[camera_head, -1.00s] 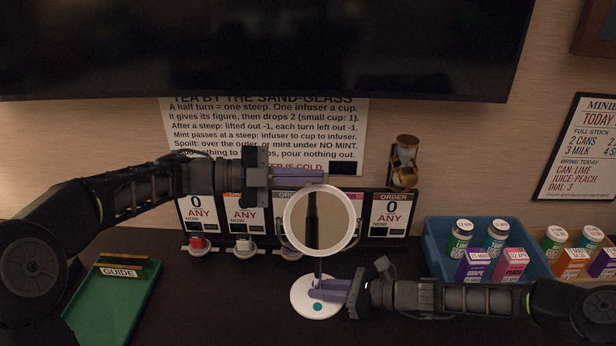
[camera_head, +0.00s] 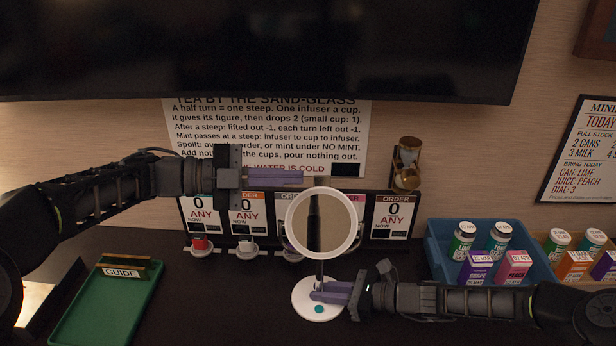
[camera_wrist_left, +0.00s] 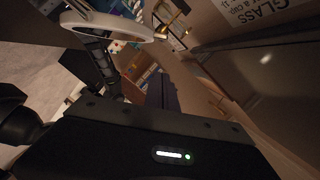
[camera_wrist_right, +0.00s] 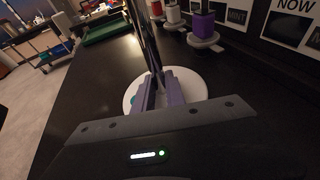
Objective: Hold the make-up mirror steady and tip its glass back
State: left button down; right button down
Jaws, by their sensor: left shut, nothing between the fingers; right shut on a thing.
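The make-up mirror stands upright on the dark counter. Its round glass in a white ring (camera_head: 322,224) faces me, above a thin stem and a white round base (camera_head: 302,304) with a teal dot. In the left wrist view the white ring (camera_wrist_left: 105,24) shows at the upper left. My right gripper (camera_head: 318,292) is shut on the mirror's stem, low above the base; the right wrist view shows its fingers (camera_wrist_right: 163,88) around the stem. My left gripper (camera_head: 298,178) is shut and empty, just above and left of the ring's top, behind or over its edge; contact cannot be told.
Small cups on stands and order cards (camera_head: 205,216) line the back. A sand-glass (camera_head: 407,163) stands behind right. A blue crate (camera_head: 436,250) of cans and cartons is at right, a green tray (camera_head: 92,318) at left. A screen (camera_head: 260,50) hangs above.

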pick_arm(q)
jog(key=v, duration=0.6)
jog(key=shift+d, duration=0.1)
pick_arm(e)
jog(key=c, duration=1.3)
grip_release()
jog(key=shift+d, duration=0.15)
jog(key=v, duration=1.1)
jog(key=shift+s+d+r, duration=0.15)
jog(key=shift+d, duration=0.2)
